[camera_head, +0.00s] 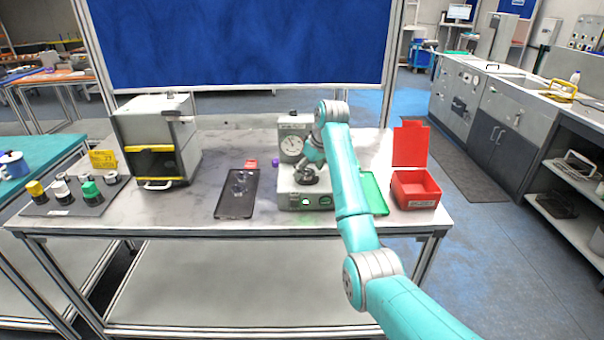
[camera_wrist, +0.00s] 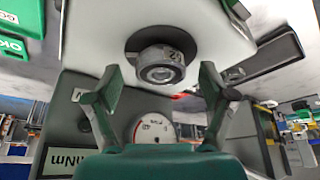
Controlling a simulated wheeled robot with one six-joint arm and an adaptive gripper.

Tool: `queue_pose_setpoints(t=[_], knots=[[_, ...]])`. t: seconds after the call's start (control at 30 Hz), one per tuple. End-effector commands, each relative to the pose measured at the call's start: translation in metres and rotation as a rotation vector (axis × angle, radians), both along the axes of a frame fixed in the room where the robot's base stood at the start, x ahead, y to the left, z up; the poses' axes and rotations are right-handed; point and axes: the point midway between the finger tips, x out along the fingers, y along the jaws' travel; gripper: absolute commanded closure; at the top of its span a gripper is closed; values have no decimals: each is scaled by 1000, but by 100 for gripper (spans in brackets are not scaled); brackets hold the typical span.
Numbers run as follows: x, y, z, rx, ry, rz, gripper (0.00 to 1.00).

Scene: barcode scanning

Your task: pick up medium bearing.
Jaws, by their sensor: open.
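A dark, ring-shaped metal part that looks like the bearing (camera_wrist: 158,62) sits on the light top of the dial-gauge device (camera_head: 288,198). In the wrist view it lies ahead of and between the fingers of my gripper (camera_wrist: 158,85), with a visible gap on both sides. My gripper (camera_head: 308,174) is open and empty, over the front of the device in the head view. There the arm and fingers largely hide the bearing. The gauge's white dial (camera_wrist: 155,128) also shows in the wrist view.
A black tray (camera_head: 234,207) with small shiny parts lies left of the device. A green tray (camera_head: 374,193) and a red open box (camera_head: 415,190) are on the right. A grey machine (camera_head: 150,130) and a rack of coloured-top parts (camera_head: 85,205) stand left.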

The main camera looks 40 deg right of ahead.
Motion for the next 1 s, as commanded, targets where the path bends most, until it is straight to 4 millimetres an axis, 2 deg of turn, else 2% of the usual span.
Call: queue_pose_setpoints(t=[0.1,0.37,0.4,0.43,0.47,0.63,0.73,1.0], knots=[[0,0,1,0,0,0,18],[0,0,1,0,0,0,83],[0,0,0,0,0,0,88],[0,0,1,0,-1,0,88],[0,0,1,0,-1,0,95],[1,0,2,0,-1,0,95],[1,0,9,-1,-3,0,95],[1,0,57,-2,-4,-1,95]])
